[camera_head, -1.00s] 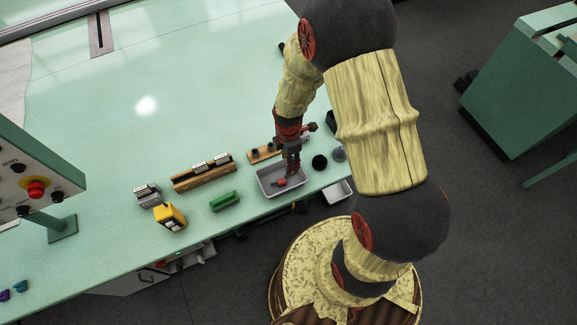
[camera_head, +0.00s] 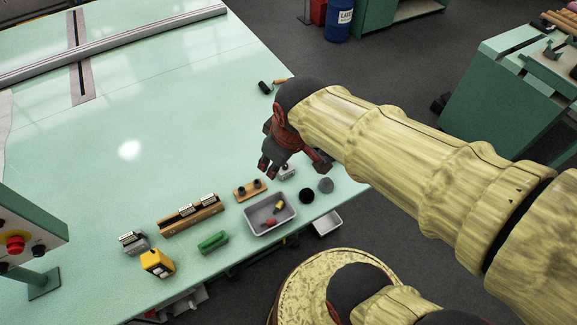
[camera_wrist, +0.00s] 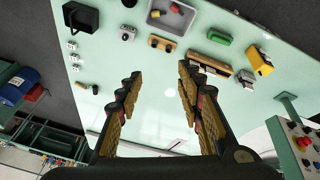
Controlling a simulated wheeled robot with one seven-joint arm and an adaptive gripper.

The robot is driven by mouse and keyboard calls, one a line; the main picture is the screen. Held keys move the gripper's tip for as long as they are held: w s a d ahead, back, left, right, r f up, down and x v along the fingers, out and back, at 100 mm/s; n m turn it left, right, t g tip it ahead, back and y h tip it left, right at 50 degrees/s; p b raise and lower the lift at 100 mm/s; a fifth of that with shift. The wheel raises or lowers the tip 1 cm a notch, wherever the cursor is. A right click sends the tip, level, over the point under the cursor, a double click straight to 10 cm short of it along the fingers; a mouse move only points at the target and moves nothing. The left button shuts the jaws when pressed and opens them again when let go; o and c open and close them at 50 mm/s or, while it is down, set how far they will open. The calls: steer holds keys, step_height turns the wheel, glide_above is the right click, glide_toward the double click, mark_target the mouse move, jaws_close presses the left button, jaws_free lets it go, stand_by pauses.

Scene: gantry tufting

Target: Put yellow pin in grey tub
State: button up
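The grey tub (camera_head: 249,222) stands near the front edge of the mint-green table. The yellow pin (camera_head: 279,207) lies inside it, beside a red piece (camera_head: 271,222). The tub also shows at the top of the wrist view (camera_wrist: 186,29), with the yellow pin (camera_wrist: 155,13) and the red piece inside. My gripper (camera_head: 268,168) is above the table, behind the tub and clear of it. In the wrist view its two fingers (camera_wrist: 157,98) are spread wide with nothing between them.
A wooden block with two dark knobs (camera_head: 250,189) stands behind the tub. A green block (camera_head: 213,242), a yellow box (camera_head: 157,263) and a wooden rack (camera_head: 192,216) are to its left. The table's far middle is clear.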

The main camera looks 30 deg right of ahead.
steer(key=s+r+m+t, duration=0.1)
steer(key=s+r+m, duration=0.3)
steer(key=s+r, duration=0.1)
steer(key=shift+s+a, duration=0.3)
steer(key=shift+s, duration=0.4)
steer(key=shift+f, duration=0.1)
step_height(320, 180, down, 12)
steer(key=b, duration=1.2)
steer(key=shift+c, duration=0.3)
steer(key=shift+a, duration=0.15)
steer(key=shift+c, duration=0.6)
